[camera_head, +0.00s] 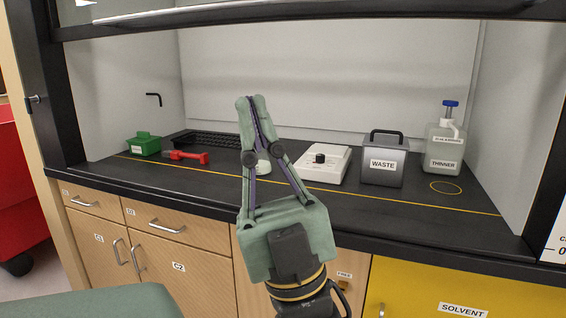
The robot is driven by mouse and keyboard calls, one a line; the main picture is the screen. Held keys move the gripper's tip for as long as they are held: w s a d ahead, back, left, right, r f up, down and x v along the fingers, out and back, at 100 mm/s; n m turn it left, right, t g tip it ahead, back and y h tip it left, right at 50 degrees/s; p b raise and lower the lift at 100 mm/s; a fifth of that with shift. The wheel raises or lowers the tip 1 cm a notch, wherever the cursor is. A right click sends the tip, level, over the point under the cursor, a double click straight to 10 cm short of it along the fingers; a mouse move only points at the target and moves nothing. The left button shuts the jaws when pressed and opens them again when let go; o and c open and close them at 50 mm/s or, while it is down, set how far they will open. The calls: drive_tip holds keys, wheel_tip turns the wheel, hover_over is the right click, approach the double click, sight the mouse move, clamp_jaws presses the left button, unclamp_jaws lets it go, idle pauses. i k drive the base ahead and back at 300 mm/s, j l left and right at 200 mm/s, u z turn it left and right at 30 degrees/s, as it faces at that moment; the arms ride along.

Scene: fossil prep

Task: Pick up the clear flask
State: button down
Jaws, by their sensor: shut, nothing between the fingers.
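My gripper (251,99) is in the middle of the view, in front of the fume hood. Its green fingers are shut together at the tips, with nothing between them. A small pale, clear-looking vessel (263,167) stands on the dark worktop behind the fingers, and it may be the clear flask. The fingers hide most of it, so I cannot make out its full shape. In the picture my fingertips are above it, and I cannot tell how far in front of it they are.
On the worktop (340,200) are a green box (144,144), a red tool (187,157), a black tray (205,139), a white device with a knob (324,166), a grey WASTE bin (383,164) and a THINNER bottle (443,146). The hood sash (300,12) hangs above.

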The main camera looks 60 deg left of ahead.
sight(264, 167)
drive_tip(key=u, duration=1.8)
